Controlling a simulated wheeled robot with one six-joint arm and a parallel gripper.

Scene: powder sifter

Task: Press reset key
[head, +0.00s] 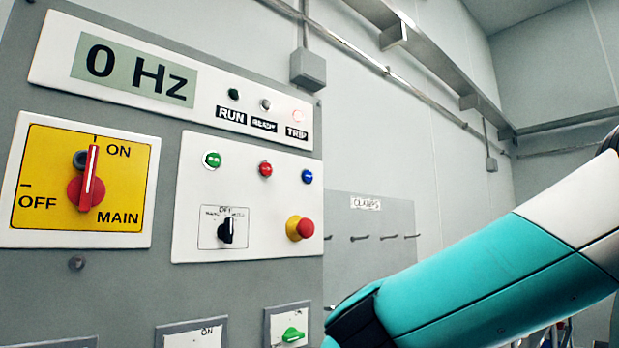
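A control panel fills the left of the head view. Its white button plate (190,225) carries a green button (212,159), a red button (265,169) and a blue button (307,176) in a row. Their small markings are too fine to read, so I cannot tell from lettering which is the reset key. Below the row are a black selector knob (227,231) and a red mushroom button (301,228) on a yellow base. My teal and white arm reaches in from the right, below the buttons. My gripper is out of view.
A display (133,72) reads 0 Hz, beside RUN, READY and TRIP lamps; the TRIP lamp (297,115) looks pale pinkish. A red main switch (88,180) on a yellow plate points to ON. Hooks stand under a CLAMPS sign (365,203). Space before the buttons looks clear.

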